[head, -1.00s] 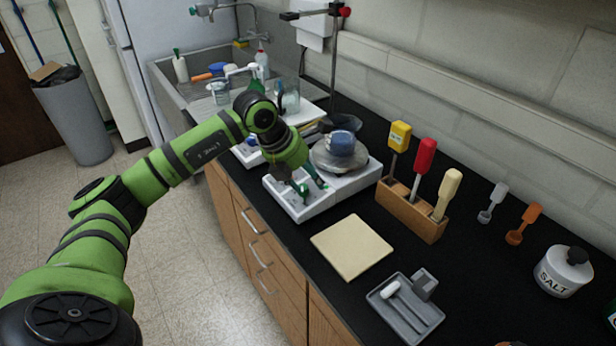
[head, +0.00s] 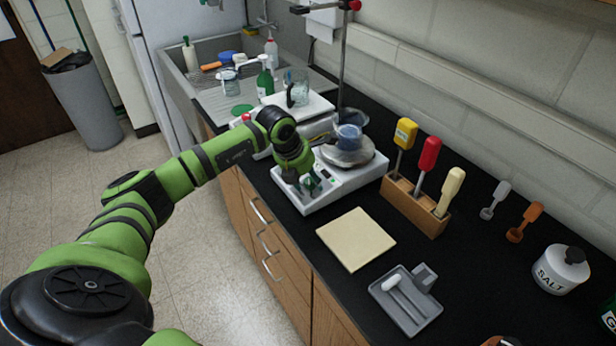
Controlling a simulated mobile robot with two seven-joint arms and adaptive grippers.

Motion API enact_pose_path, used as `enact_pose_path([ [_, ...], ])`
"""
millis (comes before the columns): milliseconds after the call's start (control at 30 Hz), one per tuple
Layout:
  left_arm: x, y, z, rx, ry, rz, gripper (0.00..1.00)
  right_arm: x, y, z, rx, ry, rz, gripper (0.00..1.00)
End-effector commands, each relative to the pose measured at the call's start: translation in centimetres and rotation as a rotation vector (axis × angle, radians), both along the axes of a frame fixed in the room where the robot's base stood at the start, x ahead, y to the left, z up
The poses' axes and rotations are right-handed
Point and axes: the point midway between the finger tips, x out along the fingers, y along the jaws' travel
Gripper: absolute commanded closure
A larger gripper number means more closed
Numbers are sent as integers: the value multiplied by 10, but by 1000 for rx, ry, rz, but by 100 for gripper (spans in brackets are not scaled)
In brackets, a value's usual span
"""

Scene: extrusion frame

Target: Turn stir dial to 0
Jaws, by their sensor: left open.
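A white hot-plate stirrer (head: 350,183) stands on the black counter, with a round metal plate on top and a beaker of blue liquid (head: 348,137) on it. My left gripper (head: 308,187) is open, pointing down over the stirrer's front control panel. The stir dial cannot be made out; the gripper and wrist cover much of the panel. I cannot tell whether the fingers touch a dial. My right gripper is not in view.
A second white device (head: 304,107) stands behind my left wrist. A beige square pad (head: 356,239), a grey tray (head: 405,300) and a wooden holder (head: 414,207) with coloured-handled tools are nearer. A sink (head: 205,80) is at the back.

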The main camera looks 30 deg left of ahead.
Motion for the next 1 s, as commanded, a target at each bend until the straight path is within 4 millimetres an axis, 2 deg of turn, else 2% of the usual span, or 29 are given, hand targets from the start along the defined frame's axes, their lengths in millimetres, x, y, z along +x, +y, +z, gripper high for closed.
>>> enact_pose_path([
  [33, 0, 0, 0, 0, 0, 0, 60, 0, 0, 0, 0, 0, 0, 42],
  [133, 0, 0, 0, 0, 0, 0, 100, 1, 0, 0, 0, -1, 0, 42],
  [1000, 2, -1, 3, -10, -6, 30, 100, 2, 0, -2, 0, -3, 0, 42],
])
